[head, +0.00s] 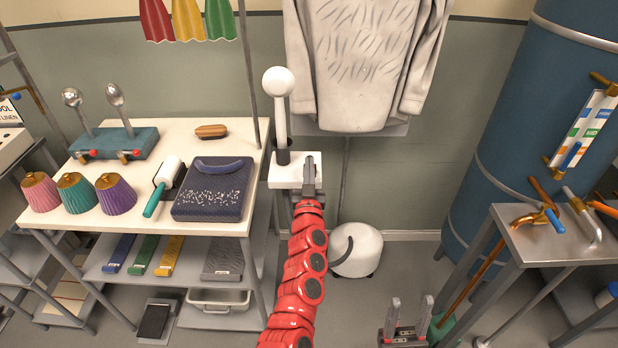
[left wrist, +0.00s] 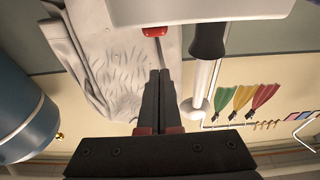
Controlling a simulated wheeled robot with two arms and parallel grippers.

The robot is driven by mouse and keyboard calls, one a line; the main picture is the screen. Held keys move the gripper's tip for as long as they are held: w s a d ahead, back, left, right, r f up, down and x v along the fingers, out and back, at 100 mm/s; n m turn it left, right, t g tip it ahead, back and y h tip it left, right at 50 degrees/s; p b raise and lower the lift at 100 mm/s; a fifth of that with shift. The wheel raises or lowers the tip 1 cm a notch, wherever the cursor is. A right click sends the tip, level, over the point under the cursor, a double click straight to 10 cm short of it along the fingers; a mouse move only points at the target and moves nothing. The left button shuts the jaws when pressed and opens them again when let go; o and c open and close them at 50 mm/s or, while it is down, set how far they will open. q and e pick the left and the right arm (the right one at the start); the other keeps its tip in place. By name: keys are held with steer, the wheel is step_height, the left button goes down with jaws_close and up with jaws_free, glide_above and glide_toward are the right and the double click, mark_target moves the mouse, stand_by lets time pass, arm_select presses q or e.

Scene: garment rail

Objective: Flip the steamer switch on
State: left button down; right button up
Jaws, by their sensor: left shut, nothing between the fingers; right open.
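A white box (head: 283,173) stands below the hanging garment. A white lever with a round ball top (head: 278,82) rises from it through a black collar (head: 283,157), upright. The left wrist view, upside down, shows the box (left wrist: 195,12), the black collar (left wrist: 207,40) and a small red part (left wrist: 155,31) on the box. I cannot tell which part is the steamer switch. My left gripper (head: 309,160) is shut and empty, right of the lever; its fingertips (left wrist: 159,72) point towards the red part, apart from it. My right gripper (head: 410,312) is open and empty, low at the right.
A white rounded unit (head: 357,250) sits on the floor behind my left arm. A table (head: 225,133) with shades, a roller and a dark pad is at the left. A grey garment (head: 362,65) hangs behind. A blue tank (head: 520,120) and a metal stand (head: 540,245) are at the right.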

arm_select(q)
steer(key=shift+w+f, duration=0.1)
steer(key=shift+w, duration=0.8)
steer(key=shift+s+f, duration=0.1)
steer(key=shift+f, duration=0.65)
steer(key=shift+s+f, duration=0.15)
steer(key=shift+f, duration=0.8)
